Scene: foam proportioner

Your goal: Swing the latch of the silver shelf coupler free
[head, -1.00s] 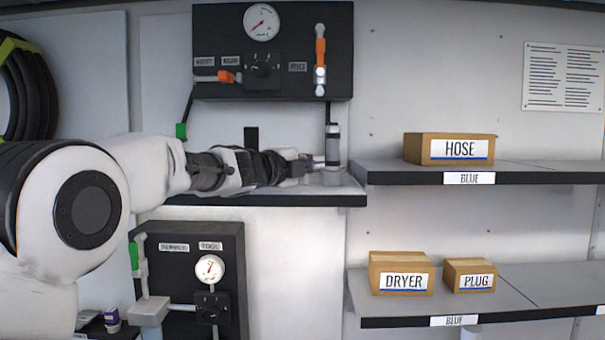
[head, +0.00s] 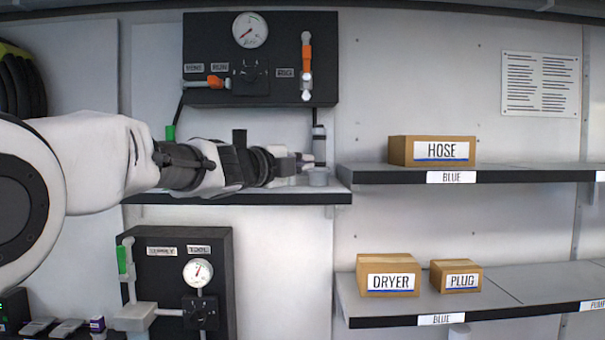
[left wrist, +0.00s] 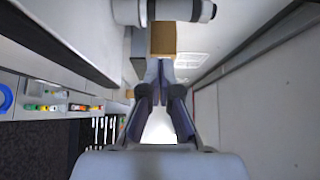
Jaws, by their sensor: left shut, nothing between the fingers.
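The silver shelf coupler (head: 319,148) is an upright grey cylinder with dark bands, above a short grey round base (head: 319,177) on the upper left shelf. A dark hose runs up from it. My left gripper (head: 303,163) reaches in from the left, shut and empty, with its fingertips beside the coupler's lower part. I cannot tell whether they touch it. The latch cannot be made out. In the left wrist view the shut fingers (left wrist: 160,75) point up the picture, and a grey cylinder with a black band (left wrist: 165,11) crosses the top. My right gripper is not in view.
A black gauge panel (head: 215,92) hangs above the shelf (head: 240,198), and another (head: 165,275) stands below. To the right, shelves hold the HOSE (head: 400,152), DRYER (head: 365,272) and PLUG (head: 440,275) boxes. Bare wall lies between the shelves.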

